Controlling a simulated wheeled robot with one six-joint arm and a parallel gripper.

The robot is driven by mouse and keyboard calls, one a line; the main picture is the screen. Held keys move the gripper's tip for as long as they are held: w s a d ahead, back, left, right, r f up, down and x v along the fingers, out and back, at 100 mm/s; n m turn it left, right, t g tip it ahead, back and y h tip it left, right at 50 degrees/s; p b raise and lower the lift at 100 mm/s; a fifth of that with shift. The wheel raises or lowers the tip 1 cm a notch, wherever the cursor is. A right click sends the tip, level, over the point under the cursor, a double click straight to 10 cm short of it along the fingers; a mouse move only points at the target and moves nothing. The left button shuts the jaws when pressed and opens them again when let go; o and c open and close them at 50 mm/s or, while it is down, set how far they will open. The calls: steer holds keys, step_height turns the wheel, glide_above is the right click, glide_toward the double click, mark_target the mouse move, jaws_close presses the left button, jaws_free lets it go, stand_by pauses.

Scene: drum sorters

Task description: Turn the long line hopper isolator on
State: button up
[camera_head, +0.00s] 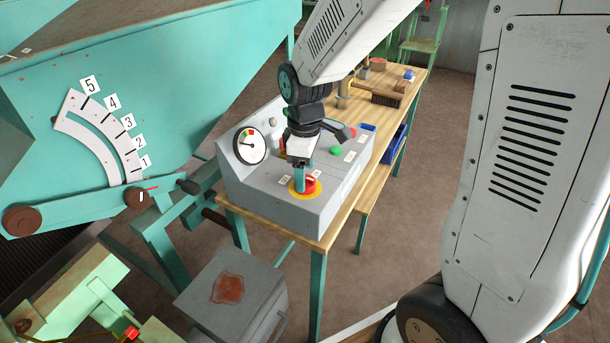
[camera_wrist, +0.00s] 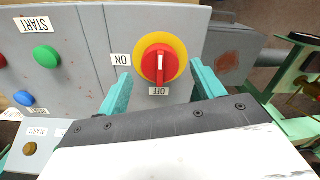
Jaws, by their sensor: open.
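The isolator is a red rotary knob on a yellow disc (camera_wrist: 178,46), set on the grey control panel; it also shows in the head view (camera_head: 313,188), partly hidden by my gripper. In the wrist view the red knob's handle (camera_wrist: 159,65) stands upright in the picture, its white mark pointing at the OFF label (camera_wrist: 159,91). The ON label (camera_wrist: 121,60) lies to the left of the disc. My gripper (camera_wrist: 160,72) is open, with one teal finger on either side of the knob. I cannot tell whether the fingers touch it. In the head view my gripper (camera_head: 303,178) is over the knob.
The grey panel box (camera_head: 262,195) stands on a wooden bench (camera_head: 325,238). A gauge (camera_head: 250,146) and green button (camera_wrist: 47,58) are on it. A brush (camera_head: 385,96) lies behind. A teal hopper with a numbered scale (camera_head: 72,101) stands left. A grey box (camera_head: 205,300) stands in front.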

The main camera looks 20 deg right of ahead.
steer(key=shift+f, duration=1.05)
steer(key=c, duration=1)
